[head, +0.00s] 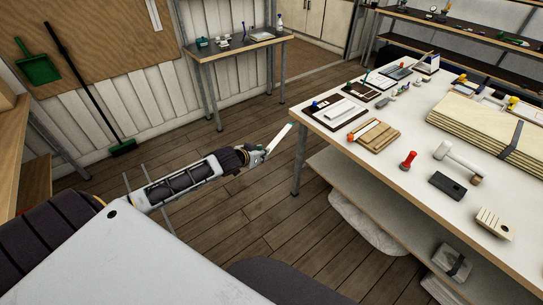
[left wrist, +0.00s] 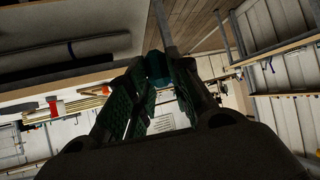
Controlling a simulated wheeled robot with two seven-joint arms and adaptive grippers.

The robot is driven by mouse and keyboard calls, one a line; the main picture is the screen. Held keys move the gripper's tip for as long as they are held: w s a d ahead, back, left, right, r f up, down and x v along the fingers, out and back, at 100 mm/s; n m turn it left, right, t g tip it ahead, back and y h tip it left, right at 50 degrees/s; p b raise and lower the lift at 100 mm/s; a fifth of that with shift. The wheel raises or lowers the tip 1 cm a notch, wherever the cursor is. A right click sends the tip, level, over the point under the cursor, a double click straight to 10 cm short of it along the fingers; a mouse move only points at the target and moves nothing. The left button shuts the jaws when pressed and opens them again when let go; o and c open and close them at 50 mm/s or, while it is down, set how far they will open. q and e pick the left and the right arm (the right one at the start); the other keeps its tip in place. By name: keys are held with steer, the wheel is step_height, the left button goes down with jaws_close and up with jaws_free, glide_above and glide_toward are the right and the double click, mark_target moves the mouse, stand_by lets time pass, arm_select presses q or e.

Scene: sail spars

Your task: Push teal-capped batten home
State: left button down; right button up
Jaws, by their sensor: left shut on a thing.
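My left gripper (head: 264,153) is shut on a thin pale batten (head: 280,139), which slants up and right toward the near-left corner of the white table. In the left wrist view, the gripper's fingertips (left wrist: 158,66) close around a teal piece (left wrist: 155,70), apparently the cap. I see no pocket that the batten is clearly in. My right gripper is not in view.
The white table (head: 405,175) holds boards with coloured pieces, a mallet (head: 456,161), a red-handled tool (head: 408,160), a black block (head: 447,185) and a strapped plank stack (head: 485,125). A side table (head: 237,44) stands by the wall. The wooden floor between is clear.

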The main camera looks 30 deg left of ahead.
arm_select(q)
steer(key=w+a+f+m+h, duration=0.2)
steer(key=a+f+m+h, duration=0.1)
steer(key=a, duration=0.2)
steer(key=shift+w+m+g, duration=0.15)
steer(key=shift+m+g, duration=0.15)
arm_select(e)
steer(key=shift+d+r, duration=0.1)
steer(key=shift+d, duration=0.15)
arm_select(q)
steer(key=shift+h, duration=0.4)
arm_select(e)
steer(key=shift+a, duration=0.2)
arm_select(q)
steer(key=shift+m, duration=0.3)
